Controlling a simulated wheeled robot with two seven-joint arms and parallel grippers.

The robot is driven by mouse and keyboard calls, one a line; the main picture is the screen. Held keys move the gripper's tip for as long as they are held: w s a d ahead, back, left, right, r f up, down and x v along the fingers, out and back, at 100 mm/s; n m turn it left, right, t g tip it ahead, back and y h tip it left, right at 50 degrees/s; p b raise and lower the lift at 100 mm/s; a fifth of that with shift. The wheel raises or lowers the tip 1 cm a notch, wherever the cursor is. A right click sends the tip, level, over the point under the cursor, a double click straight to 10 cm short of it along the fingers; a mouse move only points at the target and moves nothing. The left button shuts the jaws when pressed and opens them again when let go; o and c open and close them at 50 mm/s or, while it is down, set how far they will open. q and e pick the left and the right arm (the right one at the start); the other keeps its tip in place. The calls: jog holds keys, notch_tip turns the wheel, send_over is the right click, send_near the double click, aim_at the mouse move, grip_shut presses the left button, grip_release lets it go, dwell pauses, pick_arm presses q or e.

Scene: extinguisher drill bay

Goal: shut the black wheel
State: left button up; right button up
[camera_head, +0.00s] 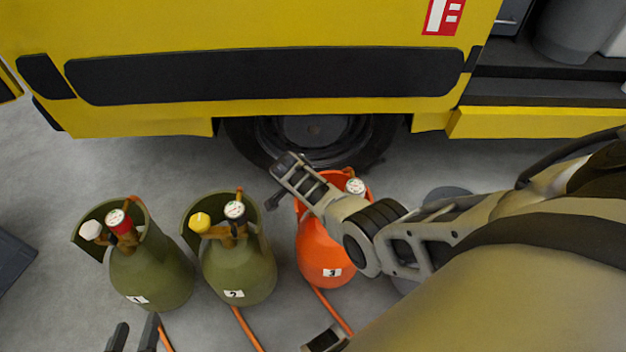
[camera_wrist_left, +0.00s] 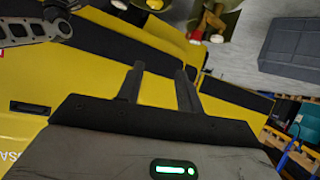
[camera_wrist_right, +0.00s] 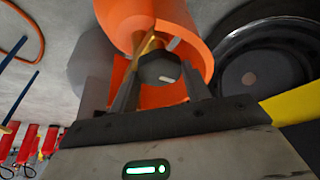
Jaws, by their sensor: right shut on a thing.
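The black wheel (camera_wrist_right: 158,72) shows in the right wrist view, on the brass valve of the orange cylinder (camera_wrist_right: 150,20). My right gripper (camera_wrist_right: 160,88) is shut on it, with one finger on each side. In the head view my right arm and hand cover the wheel; the orange cylinder (camera_head: 323,255), marked 3, shows below them with a white-faced gauge (camera_head: 356,186). My left gripper (camera_head: 135,337) is open and empty at the bottom left of the head view. Its parted fingers also show in the left wrist view (camera_wrist_left: 158,82).
Two green cylinders stand to the left: number 1 (camera_head: 150,275) with a white wheel (camera_head: 90,230), number 2 (camera_head: 240,272) with a yellow wheel (camera_head: 200,222). Orange hoses run from the cylinders. A yellow truck (camera_head: 250,25) stands behind. A dark case (camera_head: 12,262) lies at far left.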

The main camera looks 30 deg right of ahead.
jog(key=o, duration=1)
jog(key=shift+c, duration=0.2)
jog(key=shift+r, duration=0.1)
jog(key=shift+a+r+p, duration=0.1)
jog(key=shift+r+p, duration=0.25)
pick_arm(q)
jog(key=r+p, duration=0.2)
jog(key=p, duration=0.3)
jog(key=shift+a+r+g+p, duration=0.2)
jog(key=shift+g+p, duration=0.2)
pick_arm(e)
jog(key=v, duration=1.5)
jog(key=shift+a, duration=0.15)
pick_arm(q)
jog(key=shift+w+r, duration=0.1)
